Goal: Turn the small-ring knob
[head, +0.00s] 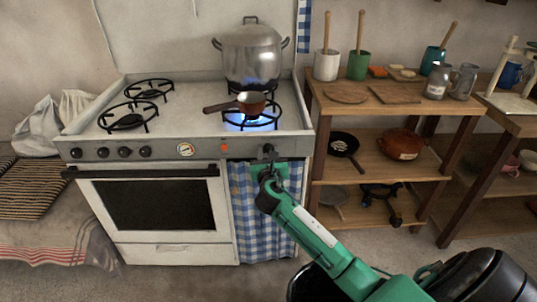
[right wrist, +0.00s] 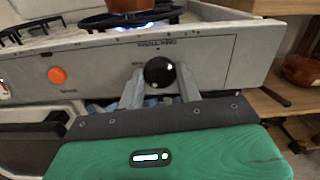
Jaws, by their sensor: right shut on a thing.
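The knob is round and black and sits on the right part of the stove's front panel, under the lit ring; it shows in the right wrist view (right wrist: 160,72) and small in the head view (head: 268,149). My right gripper (head: 268,163) is at the knob, and its two fingers stand on either side of it in the right wrist view (right wrist: 159,83). It is shut on the knob. The panel lettering above the knob is too small to read surely. A blue flame (head: 246,126) burns at the front right ring (head: 271,117). My left gripper is not in view.
A small brown pan (head: 250,103) stands on the front right ring, its handle to the left. A large steel pot (head: 252,55) stands behind it. A blue checked cloth (head: 255,220) hangs below the panel. A wooden shelf (head: 420,101) with kitchenware stands close on the right.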

